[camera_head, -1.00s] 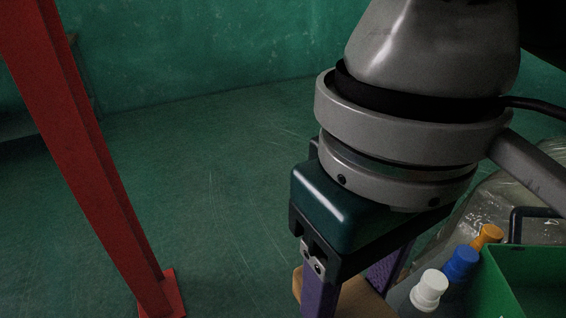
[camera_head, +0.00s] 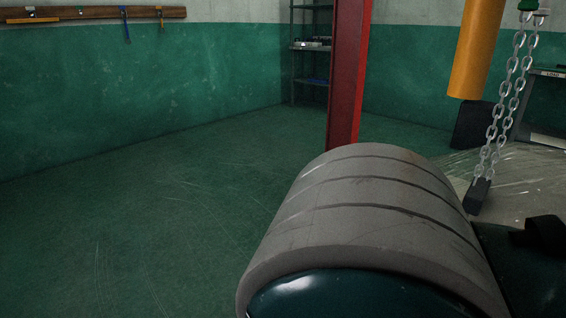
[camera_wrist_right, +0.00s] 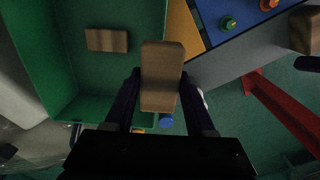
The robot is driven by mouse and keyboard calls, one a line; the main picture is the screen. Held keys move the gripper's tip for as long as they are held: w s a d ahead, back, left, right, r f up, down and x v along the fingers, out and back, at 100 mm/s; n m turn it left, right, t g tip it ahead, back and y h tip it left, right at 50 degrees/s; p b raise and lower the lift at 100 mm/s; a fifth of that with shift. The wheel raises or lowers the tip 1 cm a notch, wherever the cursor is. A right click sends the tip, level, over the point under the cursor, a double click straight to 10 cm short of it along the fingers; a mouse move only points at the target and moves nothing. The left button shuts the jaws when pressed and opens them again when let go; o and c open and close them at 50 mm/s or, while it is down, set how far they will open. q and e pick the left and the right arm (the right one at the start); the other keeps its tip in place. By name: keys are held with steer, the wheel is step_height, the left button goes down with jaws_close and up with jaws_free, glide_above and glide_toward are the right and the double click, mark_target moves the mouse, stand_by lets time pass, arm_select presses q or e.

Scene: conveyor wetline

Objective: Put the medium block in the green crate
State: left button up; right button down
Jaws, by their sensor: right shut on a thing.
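My right gripper (camera_wrist_right: 160,98) shows in the right wrist view, its two dark purple fingers shut on a wooden block (camera_wrist_right: 162,62). The frames do not settle whether this is the medium one. The green crate (camera_wrist_right: 62,60) lies below and to the left in that view, and the held block overlaps its right edge in the picture. A second wooden block (camera_wrist_right: 107,40) lies inside the crate. Another wooden block (camera_wrist_right: 304,32) is partly in view at the upper right. The crate and right gripper do not show in the head view. My left gripper is not in view.
Bottles with a blue cap (camera_wrist_right: 166,120) show beside the crate. A blue panel with a green button (camera_wrist_right: 228,23) is at its right.

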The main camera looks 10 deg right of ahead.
steer(key=w+d+b, duration=0.3)
steer(key=w+d, duration=0.6)
steer(key=d, duration=0.1)
step_height(320, 180, down, 7)
steer(key=b, duration=0.3)
steer(key=shift+s+d+f, duration=0.1)
steer(key=shift+s, duration=0.05)
arm_select(q)
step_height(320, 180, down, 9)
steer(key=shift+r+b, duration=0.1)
steer(key=shift+b, duration=1.1)
arm_select(e)
step_height(320, 180, down, 5)
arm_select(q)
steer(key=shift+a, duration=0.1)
arm_select(e)
steer(key=shift+c, duration=1.2)
jaws_free()
